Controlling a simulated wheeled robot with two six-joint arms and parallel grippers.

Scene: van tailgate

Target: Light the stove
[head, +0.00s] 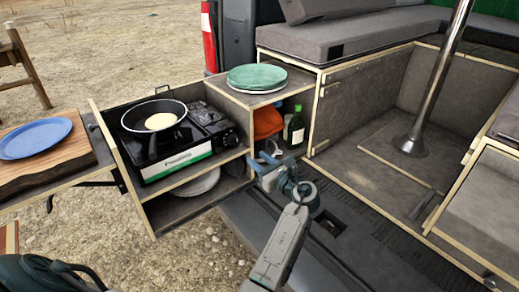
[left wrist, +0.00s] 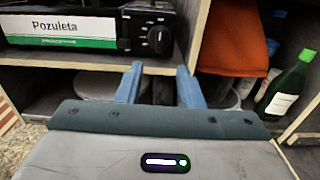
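The camping stove (head: 185,162) sits on the upper shelf of the pull-out kitchen box, with a black pan (head: 136,121) on it. Its black control knob (head: 230,139) is on the front face at the right end. The knob also shows in the left wrist view (left wrist: 158,39), beyond and above the fingertips. My left gripper (head: 264,163) is open and empty, with its blue fingers apart in the left wrist view (left wrist: 160,86). It is in front of the box, to the right of and a little below the knob, not touching it. No flame is visible.
A pale round food (head: 160,121) lies in the pan. Green plates (head: 257,76) stand on the box top. An orange cloth (left wrist: 236,42) and a green bottle (left wrist: 287,84) fill the right compartment. A blue plate (head: 35,138) rests on a wooden board at left.

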